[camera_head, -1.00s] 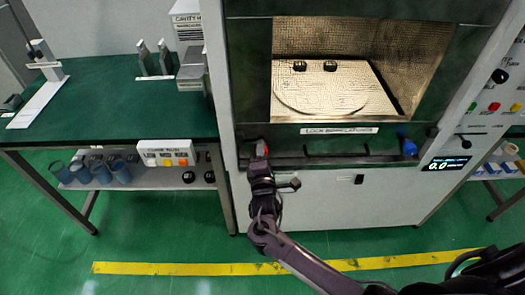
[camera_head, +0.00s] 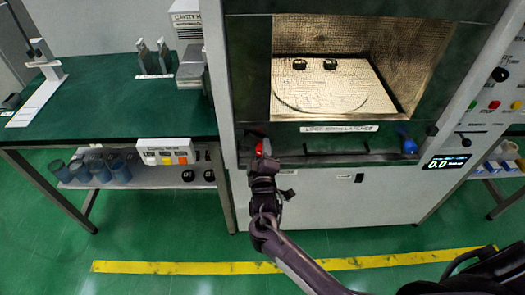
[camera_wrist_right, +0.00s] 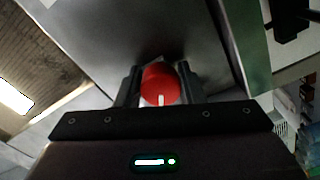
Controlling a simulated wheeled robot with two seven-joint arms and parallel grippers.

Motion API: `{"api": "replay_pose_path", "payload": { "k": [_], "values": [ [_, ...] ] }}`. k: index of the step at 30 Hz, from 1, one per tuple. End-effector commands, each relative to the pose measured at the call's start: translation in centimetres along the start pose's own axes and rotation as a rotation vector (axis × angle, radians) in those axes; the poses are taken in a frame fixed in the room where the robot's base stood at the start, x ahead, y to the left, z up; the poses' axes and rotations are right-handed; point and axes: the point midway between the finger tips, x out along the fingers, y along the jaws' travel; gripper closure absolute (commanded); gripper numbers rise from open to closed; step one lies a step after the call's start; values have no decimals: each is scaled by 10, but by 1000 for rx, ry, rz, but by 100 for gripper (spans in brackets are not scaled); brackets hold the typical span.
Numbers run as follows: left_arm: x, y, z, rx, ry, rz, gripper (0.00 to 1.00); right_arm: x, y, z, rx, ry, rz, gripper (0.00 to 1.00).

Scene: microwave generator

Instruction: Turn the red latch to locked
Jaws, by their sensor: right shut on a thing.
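The red latch (camera_wrist_right: 160,84) is a round red knob with a white mark, seen in the right wrist view between my right gripper's fingers (camera_wrist_right: 160,90). The white mark points down toward the gripper body in that view. In the head view, my right gripper (camera_head: 264,158) is at the lower left corner of the microwave cabinet front, and only a bit of the red latch (camera_head: 260,147) shows past it. My right gripper is shut on the red latch. My left gripper is not in view.
A blue latch (camera_head: 409,146) is at the right end of the same ledge, below the label strip (camera_head: 339,128). The lit cavity (camera_head: 345,75) is open above, with two small black items (camera_head: 330,64) inside. A green bench (camera_head: 110,100) stands at left.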

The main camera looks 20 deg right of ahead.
Motion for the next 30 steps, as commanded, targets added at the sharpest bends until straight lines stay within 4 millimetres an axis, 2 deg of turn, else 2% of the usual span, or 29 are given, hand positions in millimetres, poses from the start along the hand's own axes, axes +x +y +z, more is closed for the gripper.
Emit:
{"api": "replay_pose_path", "payload": {
  "k": [16,17,21,30],
  "values": [
    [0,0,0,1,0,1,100,-1,-2,1,24,-2,-5,88],
    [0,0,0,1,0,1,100,-1,-2,1,24,-2,-5,64],
    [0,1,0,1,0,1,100,0,-2,1,24,-1,-4,46],
    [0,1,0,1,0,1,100,-2,-1,0,25,0,-2,44]
  ]
}}
